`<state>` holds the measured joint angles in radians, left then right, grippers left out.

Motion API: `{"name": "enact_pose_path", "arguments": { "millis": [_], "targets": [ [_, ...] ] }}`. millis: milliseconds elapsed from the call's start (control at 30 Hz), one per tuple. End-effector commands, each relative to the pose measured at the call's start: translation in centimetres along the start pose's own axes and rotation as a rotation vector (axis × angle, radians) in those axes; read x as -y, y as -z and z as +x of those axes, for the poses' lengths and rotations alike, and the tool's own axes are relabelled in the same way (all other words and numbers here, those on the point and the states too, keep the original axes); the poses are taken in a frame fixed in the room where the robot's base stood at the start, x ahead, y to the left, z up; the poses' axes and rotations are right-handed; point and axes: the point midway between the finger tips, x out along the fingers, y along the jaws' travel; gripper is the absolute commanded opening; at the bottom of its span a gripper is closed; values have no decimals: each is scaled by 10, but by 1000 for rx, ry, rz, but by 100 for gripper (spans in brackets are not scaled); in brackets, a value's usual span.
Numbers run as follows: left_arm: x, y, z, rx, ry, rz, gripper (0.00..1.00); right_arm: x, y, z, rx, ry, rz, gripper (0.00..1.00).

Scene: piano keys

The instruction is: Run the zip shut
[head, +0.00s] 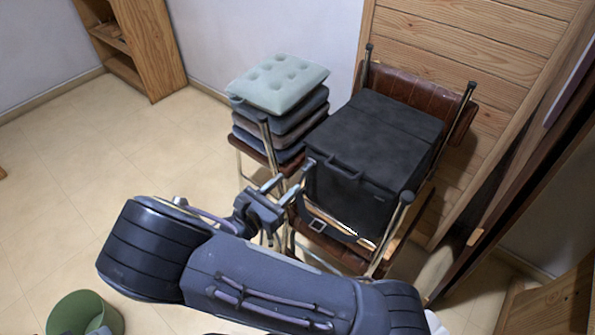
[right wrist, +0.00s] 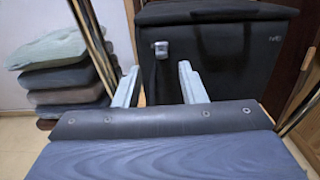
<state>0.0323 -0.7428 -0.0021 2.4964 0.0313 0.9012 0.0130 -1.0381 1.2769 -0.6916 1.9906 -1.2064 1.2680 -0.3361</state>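A black box-shaped case (head: 385,130) sits on a brown chair, its top closed down, with a dark handle (head: 343,168) along its near top edge. It also fills the back of the right wrist view (right wrist: 235,60). A small silver piece (right wrist: 161,48) shows on its upper front; I cannot tell whether it is the zip's pull. No zip line can be made out. My right gripper (head: 291,175) is open and empty beside the case's near left corner. In the right wrist view its fingers (right wrist: 159,68) stand apart, below the silver piece. My left gripper is not in view.
A brown chair (head: 405,85) with metal posts frames the case. A stack of cushions (head: 280,82) stands on another chair to the left. A wooden panel (head: 485,50) is behind. A green bin (head: 85,312) stands at lower left. The floor at left is clear.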

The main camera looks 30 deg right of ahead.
Motion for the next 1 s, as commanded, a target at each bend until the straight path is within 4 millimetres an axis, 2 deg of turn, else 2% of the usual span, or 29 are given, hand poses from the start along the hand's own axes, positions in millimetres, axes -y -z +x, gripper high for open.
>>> {"name": "enact_pose_path", "arguments": {
  "millis": [100,300,500,733,1000],
  "targets": [
    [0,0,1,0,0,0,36,2,0,21,-1,7,-2,37],
    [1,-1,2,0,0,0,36,2,1,50,-3,6,-1,37],
    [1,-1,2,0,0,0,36,2,1,63,-4,5,0,37],
    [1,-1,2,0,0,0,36,2,1,64,-4,4,0,37],
    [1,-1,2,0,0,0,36,2,1,64,-5,4,0,3]
  ]
}}
